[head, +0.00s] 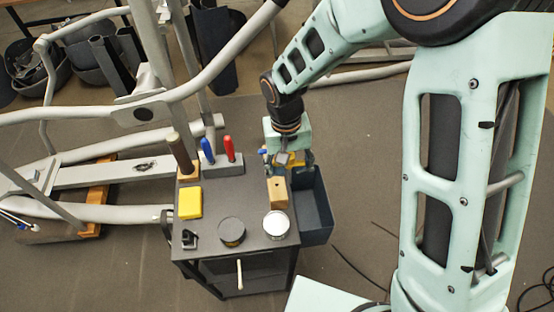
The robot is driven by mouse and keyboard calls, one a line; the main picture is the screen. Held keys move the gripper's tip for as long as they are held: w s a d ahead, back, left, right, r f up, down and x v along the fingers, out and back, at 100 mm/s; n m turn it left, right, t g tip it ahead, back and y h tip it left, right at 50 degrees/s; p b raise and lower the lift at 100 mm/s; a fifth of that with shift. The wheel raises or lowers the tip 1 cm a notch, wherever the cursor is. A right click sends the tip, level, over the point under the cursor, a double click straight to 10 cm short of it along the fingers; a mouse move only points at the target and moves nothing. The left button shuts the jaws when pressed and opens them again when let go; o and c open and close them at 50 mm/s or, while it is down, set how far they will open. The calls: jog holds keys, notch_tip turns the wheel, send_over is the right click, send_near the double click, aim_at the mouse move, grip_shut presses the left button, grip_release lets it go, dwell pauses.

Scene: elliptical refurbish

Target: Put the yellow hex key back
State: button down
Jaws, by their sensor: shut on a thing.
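My gripper (288,159) points down over the back right corner of the small dark cart, just behind a wooden block (277,193) with a dark hole in its face. Its fingers are shut on a small yellow piece, which looks like the yellow hex key (291,163). Most of the key is hidden by the fingers, so its tilt is unclear. It appears apart from the wooden block.
The cart top (207,218) also holds a yellow box (190,203), a dark round tin (231,231), a white-topped tin (276,224) and a grey rack (222,167) with blue- and red-handled tools. A dark bin (318,222) hangs at right. Exercise-machine frame bars stand left.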

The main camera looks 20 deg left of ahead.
jog(key=shift+m+y, duration=0.3)
jog(key=shift+y, duration=0.2)
jog(key=a+r, duration=0.2)
jog(key=a, duration=0.1)
jog(key=shift+a+r, duration=0.25)
jog(key=shift+r, duration=0.1)
jog(key=b, duration=0.3)
send_over(277, 185)
jog(key=shift+s+d+f, duration=0.1)
jog(key=shift+s+f, duration=0.15)
jog(key=shift+f, duration=1.05)
jog(key=shift+s+d+f, duration=0.1)
jog(key=shift+s+f, duration=0.1)
jog(key=shift+f, duration=1.05)
jog(key=shift+r+b, duration=0.1)
jog(key=shift+b, duration=0.2)
jog(key=shift+f+b, duration=1.8)
jog(key=shift+f, duration=0.2)
jog(key=shift+f, duration=0.1)
jog(key=shift+f+b, duration=0.85)
jog(key=shift+f, duration=0.15)
